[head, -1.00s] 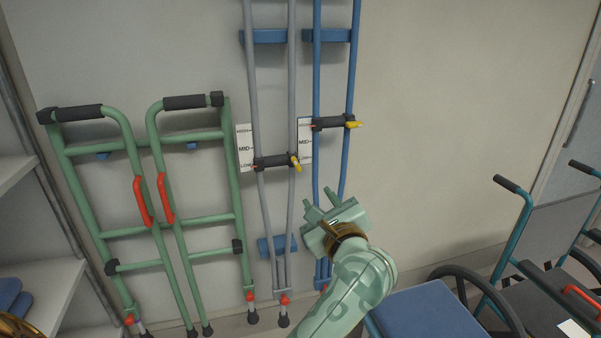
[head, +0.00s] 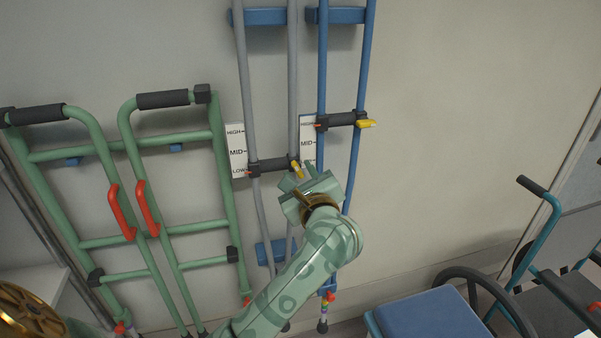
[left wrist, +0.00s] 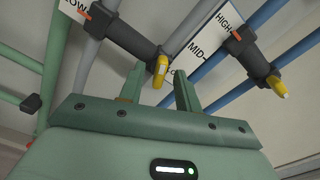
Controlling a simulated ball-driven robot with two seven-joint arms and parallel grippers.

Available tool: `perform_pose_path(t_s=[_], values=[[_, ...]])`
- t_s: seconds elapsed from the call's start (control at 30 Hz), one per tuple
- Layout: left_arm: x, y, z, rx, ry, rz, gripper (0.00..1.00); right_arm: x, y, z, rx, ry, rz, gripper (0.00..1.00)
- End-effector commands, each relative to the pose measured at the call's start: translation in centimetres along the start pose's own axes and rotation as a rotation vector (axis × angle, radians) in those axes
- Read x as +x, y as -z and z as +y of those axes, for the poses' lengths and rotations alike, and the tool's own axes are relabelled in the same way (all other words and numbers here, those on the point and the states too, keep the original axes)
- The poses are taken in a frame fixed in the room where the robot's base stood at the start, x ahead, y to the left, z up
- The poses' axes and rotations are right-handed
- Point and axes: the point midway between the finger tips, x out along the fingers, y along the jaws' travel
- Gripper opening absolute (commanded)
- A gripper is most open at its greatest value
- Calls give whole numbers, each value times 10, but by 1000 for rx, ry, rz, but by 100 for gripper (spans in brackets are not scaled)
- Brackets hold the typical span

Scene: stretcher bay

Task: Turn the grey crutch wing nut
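The grey crutch (head: 241,80) stands against the wall with its dark handgrip (head: 270,166) level with the LOW mark on its label. Its yellow wing nut (head: 297,167) sits at the right end of that grip, tilted. My left gripper (head: 300,177) is just below and in front of the nut. In the left wrist view the fingers of my left gripper (left wrist: 159,82) are open and empty. The wing nut (left wrist: 160,70) shows between and just beyond the fingertips, with no contact visible. My right gripper is not in view.
A blue crutch (head: 361,70) with its own yellow wing nut (head: 366,124) stands close on the right. A green walking frame (head: 220,160) leans on the left. The wall right of the crutches is bare.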

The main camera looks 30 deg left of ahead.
Motion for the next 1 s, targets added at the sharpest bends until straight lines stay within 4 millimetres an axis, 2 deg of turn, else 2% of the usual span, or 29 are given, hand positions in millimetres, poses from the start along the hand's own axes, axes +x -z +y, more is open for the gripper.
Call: perform_pose_path(t_s=[0.07,0.1,0.2,0.67,1.0], values=[[0,0,0,0,0,0,34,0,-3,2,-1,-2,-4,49],[0,0,0,0,0,0,22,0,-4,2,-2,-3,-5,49],[0,0,0,0,0,0,0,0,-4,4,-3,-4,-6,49],[0,-2,-1,67,-1,1,0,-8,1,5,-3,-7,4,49],[-1,-5,-2,326,-1,1,0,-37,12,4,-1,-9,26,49]])
